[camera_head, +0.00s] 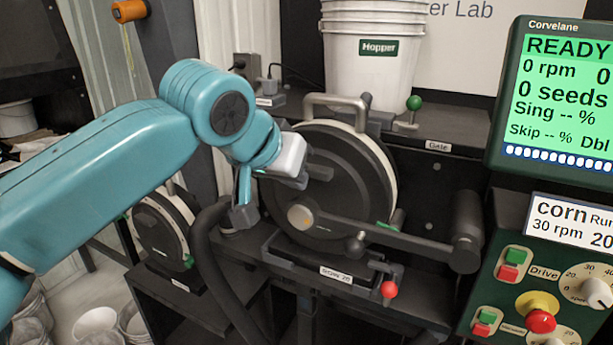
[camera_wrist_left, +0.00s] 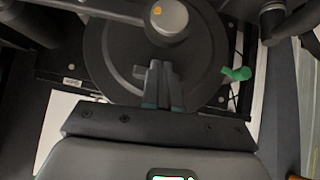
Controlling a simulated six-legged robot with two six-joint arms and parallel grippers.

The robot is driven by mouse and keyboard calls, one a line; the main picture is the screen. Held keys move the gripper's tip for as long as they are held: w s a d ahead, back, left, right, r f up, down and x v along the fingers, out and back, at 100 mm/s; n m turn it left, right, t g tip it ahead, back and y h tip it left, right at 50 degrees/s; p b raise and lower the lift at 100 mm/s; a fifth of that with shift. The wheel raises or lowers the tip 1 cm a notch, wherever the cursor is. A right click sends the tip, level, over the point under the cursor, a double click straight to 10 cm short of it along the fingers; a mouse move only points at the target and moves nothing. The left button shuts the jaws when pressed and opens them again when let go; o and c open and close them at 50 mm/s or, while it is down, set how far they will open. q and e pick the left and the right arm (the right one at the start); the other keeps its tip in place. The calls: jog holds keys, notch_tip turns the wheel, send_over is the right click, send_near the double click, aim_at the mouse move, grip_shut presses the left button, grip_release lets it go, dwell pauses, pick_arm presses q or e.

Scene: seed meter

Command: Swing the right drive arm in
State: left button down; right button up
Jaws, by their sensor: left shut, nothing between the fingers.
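The right drive arm (camera_head: 405,240) is a dark bar running from a thick upright pivot post (camera_head: 467,225) across the lower front of the round black seed meter (camera_head: 325,170). Its free end carries a round metal knob (camera_head: 301,216) in front of the disc. The knob also shows in the left wrist view (camera_wrist_left: 166,18). My left gripper (camera_head: 243,215) is shut and empty at the disc's left side, apart from the knob. In the left wrist view its closed fingers (camera_wrist_left: 157,72) overlap the disc. Whether they touch it cannot be told. My right gripper is not in view.
A white hopper bucket (camera_head: 372,75) stands behind the meter. A screen reading READY (camera_head: 560,90) and a control panel (camera_head: 545,270) stand at the right. A red-knobbed lever (camera_head: 388,289) sits below the disc. Another meter (camera_head: 165,230) and a black hose (camera_head: 207,255) are at left.

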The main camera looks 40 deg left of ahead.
aim_at(296, 204)
pick_arm(q)
jog(key=f, duration=0.1)
jog(key=f+b, duration=0.1)
jog(key=f, duration=0.1)
jog(key=shift+s+a+b, duration=0.1)
jog(key=shift+a+b, duration=0.15)
jog(key=shift+b, duration=0.1)
jog(key=shift+s+f, duration=0.15)
jog(key=shift+f, duration=0.15)
pick_arm(e)
notch_tip(296, 204, down, 3)
jog(key=shift+f, duration=0.1)
pick_arm(q)
jog(key=shift+f, duration=0.15)
jog(key=s+r+p, duration=0.6)
jog(key=s+r, duration=0.1)
jog(key=r, duration=0.4)
jog(key=shift+r, duration=0.4)
pick_arm(e)
notch_tip(296, 204, up, 7)
jog(key=s, duration=0.1)
jog(key=shift+f, duration=0.2)
pick_arm(q)
jog(key=shift+s, duration=0.15)
pick_arm(e)
jog(key=shift+s, duration=0.1)
